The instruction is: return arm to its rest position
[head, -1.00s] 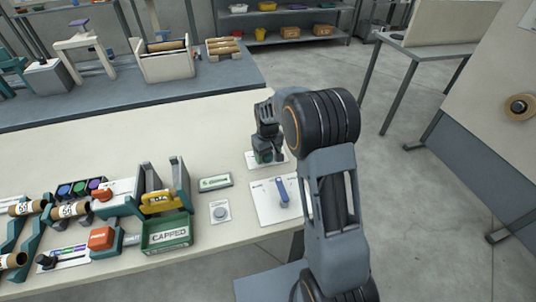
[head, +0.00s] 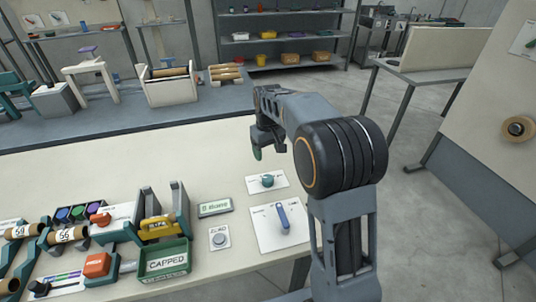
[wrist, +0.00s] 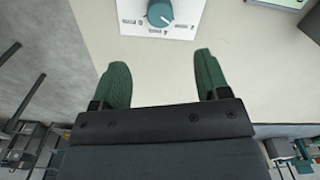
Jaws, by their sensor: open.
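My gripper (head: 264,147) hangs above the bench, behind the white plate (head: 252,187) with the teal knob (head: 267,180). In the wrist view my gripper (wrist: 163,85) shows two green fingers spread apart with nothing between them. The teal knob (wrist: 160,14) lies beyond the fingertips, apart from them, on its marked white plate (wrist: 180,32). My arm is bent and stands at the right of the bench in the head view.
The bench (head: 130,185) carries a blue lever on a white plate (head: 265,240), a round button plate (head: 219,238), a small display (head: 214,207) and a green CAPPED bin (head: 165,262). Cardboard tubes lie at the left. The bench's far middle is clear.

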